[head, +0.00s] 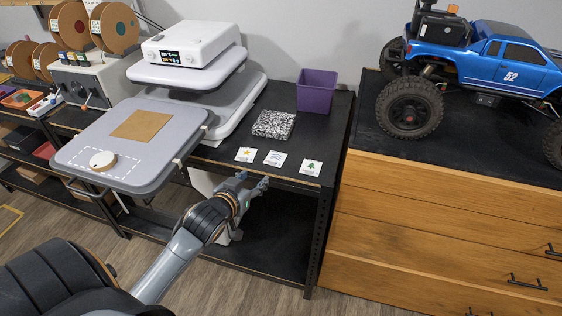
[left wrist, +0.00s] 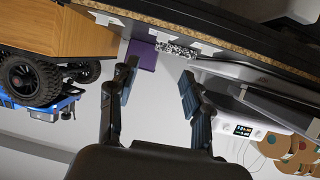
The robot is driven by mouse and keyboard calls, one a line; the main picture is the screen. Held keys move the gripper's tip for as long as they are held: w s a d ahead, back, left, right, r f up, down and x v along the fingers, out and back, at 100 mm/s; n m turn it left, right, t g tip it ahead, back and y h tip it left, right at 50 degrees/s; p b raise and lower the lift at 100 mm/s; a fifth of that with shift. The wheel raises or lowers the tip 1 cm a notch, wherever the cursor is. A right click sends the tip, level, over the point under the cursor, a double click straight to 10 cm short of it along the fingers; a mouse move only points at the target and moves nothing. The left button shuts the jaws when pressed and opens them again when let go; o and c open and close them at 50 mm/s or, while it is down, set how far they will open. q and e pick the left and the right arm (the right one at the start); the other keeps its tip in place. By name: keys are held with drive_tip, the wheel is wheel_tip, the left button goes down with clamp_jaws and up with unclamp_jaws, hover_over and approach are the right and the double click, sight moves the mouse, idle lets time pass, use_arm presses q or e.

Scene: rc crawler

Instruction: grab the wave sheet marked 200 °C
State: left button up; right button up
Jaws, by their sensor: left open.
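Three small white sheets lie in a row near the front edge of the black table: one with a yellow star (head: 245,155), a middle one with a faint bluish mark (head: 275,158), and one with a green tree (head: 311,168). The middle sheet looks like the wave sheet, but its print is too small to read. My left gripper (head: 255,182) is just in front of and below the table edge, near the star and middle sheets. It is open and empty; its two spread fingers also show in the left wrist view (left wrist: 156,92). My right gripper is out of view.
A grey heat press (head: 185,125) with a white control box (head: 192,44) stands left of the sheets; its lower plate juts forward. A speckled block (head: 273,124) and a purple bin (head: 317,91) are behind them. A blue crawler (head: 503,58) stands on the wooden cabinet (head: 440,225) at right.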

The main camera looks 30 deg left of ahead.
use_arm(q)
approach(271, 163)
drive_tip(key=w, duration=0.1)
drive_tip(key=shift+p+x, duration=1.2)
drive_tip(key=shift+x, duration=2.05)
drive_tip(key=shift+s+f, duration=0.1)
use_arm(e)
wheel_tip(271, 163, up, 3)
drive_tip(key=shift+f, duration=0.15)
use_arm(q)
drive_tip(key=c, duration=0.7)
drive_tip(key=shift+c, duration=0.7)
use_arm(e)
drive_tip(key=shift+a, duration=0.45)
